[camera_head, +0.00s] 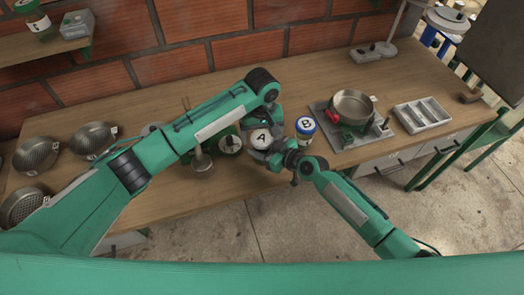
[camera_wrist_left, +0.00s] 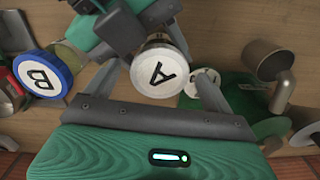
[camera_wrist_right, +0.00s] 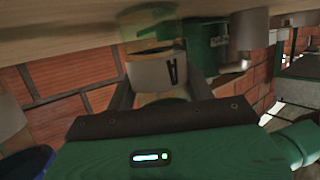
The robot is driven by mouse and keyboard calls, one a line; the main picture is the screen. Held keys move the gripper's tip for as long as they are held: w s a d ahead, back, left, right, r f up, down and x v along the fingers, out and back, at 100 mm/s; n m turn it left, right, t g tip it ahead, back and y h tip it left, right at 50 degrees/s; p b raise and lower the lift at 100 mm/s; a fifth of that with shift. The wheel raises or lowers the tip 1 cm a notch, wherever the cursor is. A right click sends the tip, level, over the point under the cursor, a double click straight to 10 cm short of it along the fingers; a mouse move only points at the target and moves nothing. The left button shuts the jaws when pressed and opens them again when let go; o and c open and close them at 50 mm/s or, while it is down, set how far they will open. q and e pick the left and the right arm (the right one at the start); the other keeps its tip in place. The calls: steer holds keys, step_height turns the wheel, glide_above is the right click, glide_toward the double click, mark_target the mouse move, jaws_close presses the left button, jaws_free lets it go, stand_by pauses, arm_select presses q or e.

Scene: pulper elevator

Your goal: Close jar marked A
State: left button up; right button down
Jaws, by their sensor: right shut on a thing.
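Jar A (camera_head: 261,139) stands on the wooden bench, just left of jar B. In the left wrist view its white lid (camera_wrist_left: 158,72), marked A, faces me. My left gripper (camera_head: 262,127) is above it, fingers open on either side of the lid; whether they touch it cannot be told. My right gripper (camera_head: 277,157) comes from the front right and is shut on jar A. The exact grip height and how the lid seats on the jar are partly hidden.
Jar B (camera_head: 306,129), with a blue rim, stands close at the right. A green device with a metal cup (camera_head: 201,163) is close at the left. A pan (camera_head: 352,106) and a grey tray (camera_head: 423,114) stand right. Several metal bowls (camera_head: 92,138) lie left.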

arm_select(q)
steer(key=shift+r, duration=0.1)
step_height(320, 180, up, 12)
stand_by(0.5)
arm_select(e)
steer(key=shift+c, duration=2.4)
jaws_free()
arm_select(q)
steer(key=shift+f+b, duration=1.5)
steer(key=shift+f, duration=0.1)
arm_select(e)
steer(key=v, duration=1.4)
arm_select(q)
steer(key=shift+f, duration=0.1)
arm_select(e)
steer(key=shift+a, duration=0.15)
